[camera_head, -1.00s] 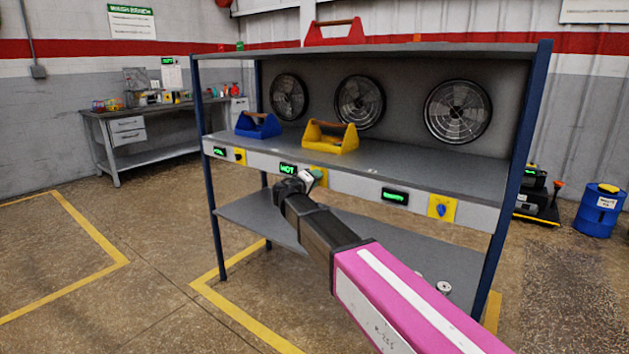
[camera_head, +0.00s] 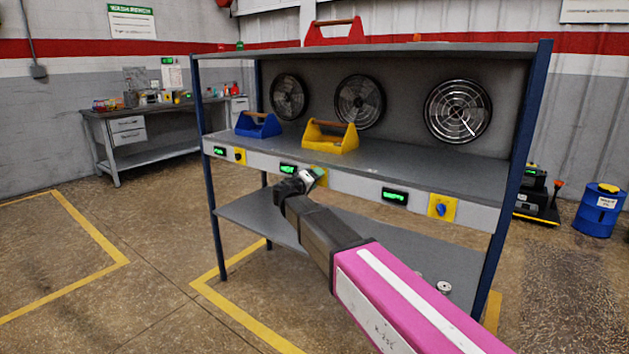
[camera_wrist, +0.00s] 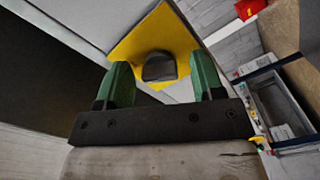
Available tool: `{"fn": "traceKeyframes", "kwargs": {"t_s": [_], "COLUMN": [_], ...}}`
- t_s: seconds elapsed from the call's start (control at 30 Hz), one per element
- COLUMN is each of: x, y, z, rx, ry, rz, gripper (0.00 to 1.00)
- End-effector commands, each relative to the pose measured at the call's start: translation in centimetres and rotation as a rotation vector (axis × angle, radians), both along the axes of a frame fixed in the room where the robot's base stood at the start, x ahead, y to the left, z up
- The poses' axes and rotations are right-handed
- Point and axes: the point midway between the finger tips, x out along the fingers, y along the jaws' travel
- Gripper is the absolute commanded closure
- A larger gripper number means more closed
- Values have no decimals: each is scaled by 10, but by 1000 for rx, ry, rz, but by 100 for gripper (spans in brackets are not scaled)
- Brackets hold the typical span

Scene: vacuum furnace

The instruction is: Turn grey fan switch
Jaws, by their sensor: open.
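The grey fan switch (camera_wrist: 160,66) is a dark grey knob on a yellow plate (camera_wrist: 150,38) in the wrist view. My gripper (camera_wrist: 162,76) is open, with one green finger on each side of the knob and a visible gap on both sides. In the head view my gripper (camera_head: 312,176) is at the middle of the shelf's front panel, over the middle yellow plate (camera_head: 321,180). It hides the grey knob there. A green-lit display (camera_head: 288,169) is just left of it, partly covered.
A blue knob (camera_head: 440,209) on the right plate and a dark knob (camera_head: 239,156) on the left plate share the panel. Three fans, including the right one (camera_head: 458,111), are behind. A yellow toolbox (camera_head: 330,140) and blue toolbox (camera_head: 258,127) stand on the shelf above.

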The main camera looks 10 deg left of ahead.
Motion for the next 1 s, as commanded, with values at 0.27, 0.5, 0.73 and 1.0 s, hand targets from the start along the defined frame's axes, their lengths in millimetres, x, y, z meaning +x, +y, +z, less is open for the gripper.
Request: {"fn": "traceKeyframes", "kwargs": {"t_s": [0.27,0.5,0.73,1.0], "x": [-23,-65,-93,-100], "y": [9,26,38,41], "z": [0,0,0,0], "rx": [-1,0,0,0], "ry": [0,0,0,0], "rz": [3,2,1,-1], "gripper": [38,38,38,38]}}
